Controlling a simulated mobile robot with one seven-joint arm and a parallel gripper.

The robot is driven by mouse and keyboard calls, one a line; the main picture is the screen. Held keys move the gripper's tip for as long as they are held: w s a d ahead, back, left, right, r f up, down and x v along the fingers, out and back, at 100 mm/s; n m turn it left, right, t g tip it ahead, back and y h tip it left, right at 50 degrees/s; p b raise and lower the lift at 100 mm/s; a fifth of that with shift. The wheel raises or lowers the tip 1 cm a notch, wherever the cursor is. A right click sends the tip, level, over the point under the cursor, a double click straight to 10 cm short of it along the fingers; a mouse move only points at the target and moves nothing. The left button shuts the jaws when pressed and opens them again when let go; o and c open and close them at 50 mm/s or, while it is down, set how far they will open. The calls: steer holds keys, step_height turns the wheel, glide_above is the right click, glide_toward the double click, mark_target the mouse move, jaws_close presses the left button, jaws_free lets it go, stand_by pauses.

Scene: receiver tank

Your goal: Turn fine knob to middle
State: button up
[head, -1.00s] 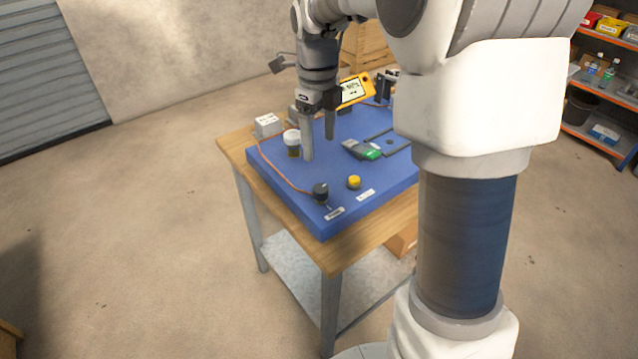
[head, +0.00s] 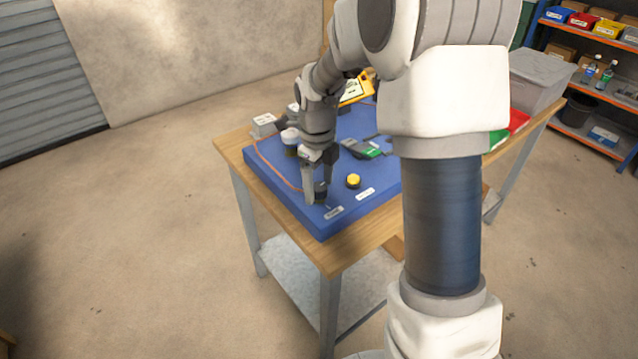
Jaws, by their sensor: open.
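A black knob (head: 321,196) stands near the front left corner of the blue board, with a white label (head: 334,213) in front of it. A yellow knob (head: 353,181) stands to its right with its own white label (head: 365,194). The writing on both labels is too small to read, so I cannot tell which knob is the fine one. My gripper (head: 318,193) points down at the black knob with its fingers open, one to each side of it. The fingers partly hide the knob; contact and the knob's angle cannot be told.
The blue board (head: 282,191) lies on a wooden table (head: 349,256). Behind my gripper are a white-capped jar (head: 290,137), a green and grey device (head: 365,149) and a yellow meter (head: 354,90). An orange cable (head: 268,167) runs along the board's left side.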

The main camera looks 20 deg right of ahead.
steer(key=shift+c, duration=0.2)
jaws_close()
steer(key=shift+n, duration=0.4)
